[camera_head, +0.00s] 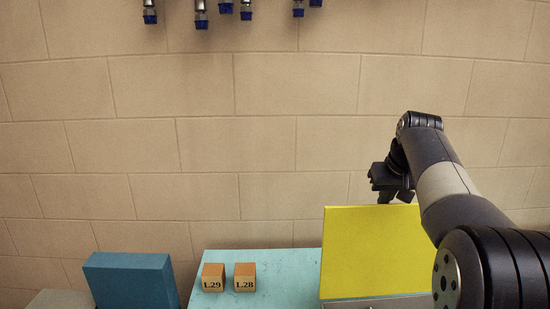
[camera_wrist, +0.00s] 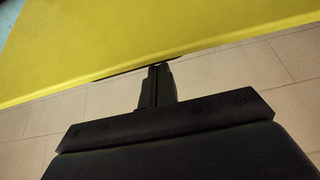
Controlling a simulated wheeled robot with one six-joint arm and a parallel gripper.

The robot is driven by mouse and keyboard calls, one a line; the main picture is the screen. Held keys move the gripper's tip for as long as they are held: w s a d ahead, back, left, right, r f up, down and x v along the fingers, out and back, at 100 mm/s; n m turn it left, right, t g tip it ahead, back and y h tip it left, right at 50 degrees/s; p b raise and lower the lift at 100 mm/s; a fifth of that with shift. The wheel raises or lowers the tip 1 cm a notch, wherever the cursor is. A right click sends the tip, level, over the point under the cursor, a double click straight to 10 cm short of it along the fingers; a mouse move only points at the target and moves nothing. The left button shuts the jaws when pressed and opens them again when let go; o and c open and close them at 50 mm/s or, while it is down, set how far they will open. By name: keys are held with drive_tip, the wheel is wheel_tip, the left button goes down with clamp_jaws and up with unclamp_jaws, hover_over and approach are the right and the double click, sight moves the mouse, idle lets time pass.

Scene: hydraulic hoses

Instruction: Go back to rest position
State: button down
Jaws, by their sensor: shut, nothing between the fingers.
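My gripper (camera_head: 393,193) is at the right in the head view, just above the top edge of a yellow panel (camera_head: 372,252) and in front of the block wall. Its fingers are shut with nothing visible between them. In the wrist view the shut fingers (camera_wrist: 158,72) point toward the yellow panel (camera_wrist: 120,35), which fills the top of the picture. I cannot tell whether the fingertips touch the panel.
Several blue-ended hose fittings (camera_head: 226,8) hang along the top. Two wooden blocks, L29 (camera_head: 213,278) and L28 (camera_head: 245,277), sit on a light-blue table (camera_head: 285,268). A dark-blue box (camera_head: 131,280) stands at the lower left. The space before the wall (camera_head: 200,150) is clear.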

drive_tip(key=v, duration=1)
drive_tip(key=shift+r, duration=0.4)
drive_tip(key=x, duration=1.1)
drive_tip(key=shift+s, duration=0.1)
drive_tip(key=shift+w+f+g+p, duration=1.45)
drive_tip(key=shift+w+p, duration=2.25)
drive_tip(key=shift+w, duration=1)
drive_tip(key=v, duration=0.9)
drive_tip(key=shift+a+r, duration=0.15)
drive_tip(key=shift+r, duration=0.2)
drive_tip(key=shift+r, duration=0.1)
